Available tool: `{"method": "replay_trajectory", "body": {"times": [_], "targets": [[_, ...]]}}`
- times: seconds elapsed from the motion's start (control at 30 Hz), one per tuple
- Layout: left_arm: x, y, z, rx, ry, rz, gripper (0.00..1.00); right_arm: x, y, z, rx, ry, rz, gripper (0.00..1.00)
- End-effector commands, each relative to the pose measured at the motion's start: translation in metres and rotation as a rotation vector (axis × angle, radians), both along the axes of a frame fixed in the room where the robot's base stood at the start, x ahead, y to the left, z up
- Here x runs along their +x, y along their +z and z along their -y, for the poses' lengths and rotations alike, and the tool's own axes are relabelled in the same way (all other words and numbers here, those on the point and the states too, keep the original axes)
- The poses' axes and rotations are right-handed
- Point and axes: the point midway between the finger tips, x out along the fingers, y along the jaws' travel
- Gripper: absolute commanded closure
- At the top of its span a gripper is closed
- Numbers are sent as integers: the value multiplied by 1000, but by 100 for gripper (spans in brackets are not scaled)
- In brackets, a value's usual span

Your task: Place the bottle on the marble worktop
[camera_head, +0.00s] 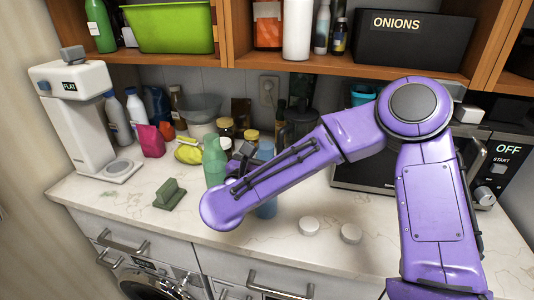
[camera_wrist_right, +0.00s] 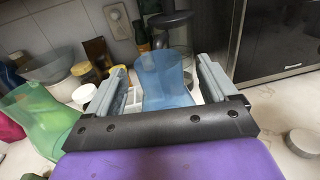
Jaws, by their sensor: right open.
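A translucent blue bottle (camera_head: 267,209) appears to stand on the marble worktop (camera_head: 130,203); my right arm crosses in front of its middle. In the right wrist view the blue bottle (camera_wrist_right: 163,80) shows between the two fingers of my right gripper (camera_wrist_right: 160,90), which is open with the fingers apart. I cannot tell whether either finger touches it. In the head view my right gripper (camera_head: 244,152) is partly hidden behind its own wrist. A green bottle (camera_head: 214,160) stands just left of it and also shows in the right wrist view (camera_wrist_right: 40,112). My left gripper is out of view.
A white dispenser (camera_head: 78,120) stands at the left and a dark microwave (camera_head: 361,177) at the right. Jars, a grey bowl (camera_head: 199,107) and bags crowd the back. Shelves (camera_head: 330,68) hang above.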

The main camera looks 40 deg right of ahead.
Motion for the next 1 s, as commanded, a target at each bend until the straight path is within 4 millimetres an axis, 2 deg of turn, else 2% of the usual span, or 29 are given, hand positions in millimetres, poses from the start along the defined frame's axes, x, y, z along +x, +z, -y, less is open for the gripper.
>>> {"method": "replay_trajectory", "body": {"times": [0.03,0.2,0.4,0.57,1.0], "targets": [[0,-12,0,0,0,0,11,-6,-6,-10,-4,6,4,14],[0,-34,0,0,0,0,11,-30,-6,-48,-4,6,5,14],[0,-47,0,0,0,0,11,-51,-3,-80,-3,2,3,14],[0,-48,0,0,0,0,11,-57,-1,-88,-1,0,1,14],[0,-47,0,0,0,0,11,-57,0,-88,0,0,0,14]]}}
